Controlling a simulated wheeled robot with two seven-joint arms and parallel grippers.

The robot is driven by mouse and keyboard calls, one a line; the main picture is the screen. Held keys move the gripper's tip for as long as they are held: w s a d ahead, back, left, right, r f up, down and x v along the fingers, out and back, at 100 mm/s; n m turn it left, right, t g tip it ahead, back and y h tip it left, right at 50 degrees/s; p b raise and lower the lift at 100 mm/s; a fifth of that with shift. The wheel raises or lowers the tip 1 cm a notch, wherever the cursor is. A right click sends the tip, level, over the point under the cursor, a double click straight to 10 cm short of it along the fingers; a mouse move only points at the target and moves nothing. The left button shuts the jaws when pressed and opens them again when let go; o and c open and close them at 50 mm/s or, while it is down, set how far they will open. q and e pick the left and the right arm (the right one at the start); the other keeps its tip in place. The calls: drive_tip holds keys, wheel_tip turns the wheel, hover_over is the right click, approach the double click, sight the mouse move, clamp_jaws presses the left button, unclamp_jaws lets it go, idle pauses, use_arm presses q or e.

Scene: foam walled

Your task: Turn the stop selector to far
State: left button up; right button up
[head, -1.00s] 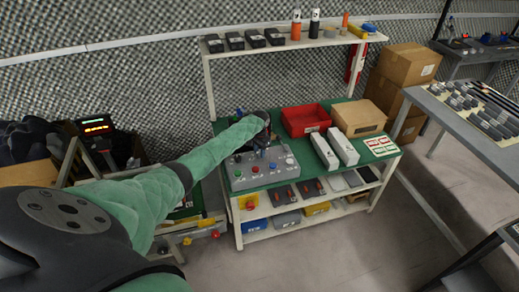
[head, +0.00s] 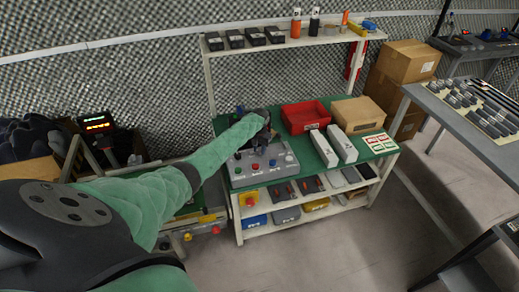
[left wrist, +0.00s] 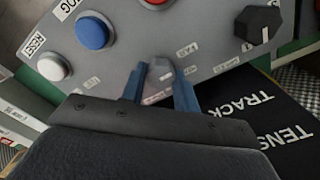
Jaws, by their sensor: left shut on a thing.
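The grey control box (head: 262,174) stands on the green bench top, with coloured buttons along its front. My left gripper (head: 262,143) reaches down over its back part and hides what it holds in the head view. In the left wrist view, my left gripper (left wrist: 159,70) has its two blue fingers on either side of a small grey selector knob (left wrist: 158,84), shut on it. My right gripper is in neither view.
In the left wrist view, a blue button (left wrist: 93,32), a white button (left wrist: 53,67) and a black six-sided knob (left wrist: 258,24) sit near the fingers. A red bin (head: 304,117), white boxes (head: 325,149) and a cardboard box (head: 358,113) stand right of the control box.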

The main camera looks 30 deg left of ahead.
sight(260, 150)
use_arm(q)
drive_tip(key=shift+w+r, duration=0.1)
drive_tip(key=o, duration=1)
drive_tip(key=shift+c, duration=0.2)
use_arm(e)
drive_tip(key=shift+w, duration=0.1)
use_arm(q)
drive_tip(key=shift+r+b, duration=0.3)
drive_tip(key=shift+r, duration=0.25)
wheel_tip(260, 150, up, 6)
drive_tip(key=shift+f+b, duration=0.15)
drive_tip(key=shift+b, duration=0.75)
drive_tip(key=shift+r, duration=0.4)
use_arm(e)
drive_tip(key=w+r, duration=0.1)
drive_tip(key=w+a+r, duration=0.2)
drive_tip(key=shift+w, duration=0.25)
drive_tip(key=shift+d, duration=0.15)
